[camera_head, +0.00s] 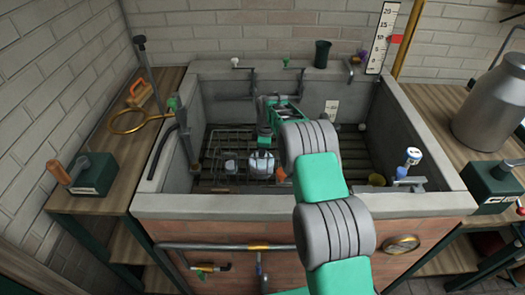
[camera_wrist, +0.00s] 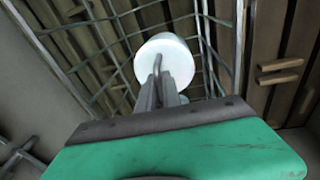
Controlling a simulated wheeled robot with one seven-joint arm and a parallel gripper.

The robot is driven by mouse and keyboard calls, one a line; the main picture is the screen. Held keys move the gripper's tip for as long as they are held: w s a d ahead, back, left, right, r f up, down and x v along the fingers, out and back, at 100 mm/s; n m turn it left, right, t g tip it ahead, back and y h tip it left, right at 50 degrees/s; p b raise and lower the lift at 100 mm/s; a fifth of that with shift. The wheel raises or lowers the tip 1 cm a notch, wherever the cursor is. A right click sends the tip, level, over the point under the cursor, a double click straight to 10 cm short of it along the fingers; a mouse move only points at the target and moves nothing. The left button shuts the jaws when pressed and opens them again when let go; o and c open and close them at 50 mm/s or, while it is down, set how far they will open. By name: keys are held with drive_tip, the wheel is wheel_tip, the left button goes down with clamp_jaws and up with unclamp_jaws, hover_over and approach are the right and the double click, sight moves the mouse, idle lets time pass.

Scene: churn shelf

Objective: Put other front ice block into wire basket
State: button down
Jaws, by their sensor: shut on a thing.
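My gripper (camera_wrist: 160,88) is shut on a white, round-faced ice block (camera_wrist: 178,55), which shows at its fingertips in the wrist view. In the head view my gripper (camera_head: 262,148) points down into the stone trough, with the pale block (camera_head: 262,166) below it. The wire basket (camera_head: 212,142) is a grid of thin bars inside the trough. Its bars (camera_wrist: 122,38) show around and beyond the held block in the wrist view. I cannot tell whether the block touches the basket. A smaller pale block (camera_head: 231,167) sits to the left, by the basket's bars.
The trough's front rim (camera_head: 230,202) and left wall stand close around the work. An orange thing (camera_head: 281,174) is just right of the held block. A yellow thing (camera_head: 376,180) and a tap (camera_head: 411,160) are at the right. A dark slatted floor lies below.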

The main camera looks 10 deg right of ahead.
idle(0.4)
drive_tip(key=c, duration=1.5)
unclamp_jaws()
drive_tip(key=shift+o, duration=0.6)
drive_tip(key=shift+s+f, duration=0.1)
drive_tip(key=shift+f, duration=0.1)
drive_tip(key=o, duration=0.5)
drive_tip(key=shift+r, duration=0.1)
drive_tip(key=shift+r, duration=0.1)
wheel_tip(320, 180, up, 12)
drive_tip(key=p, duration=0.5)
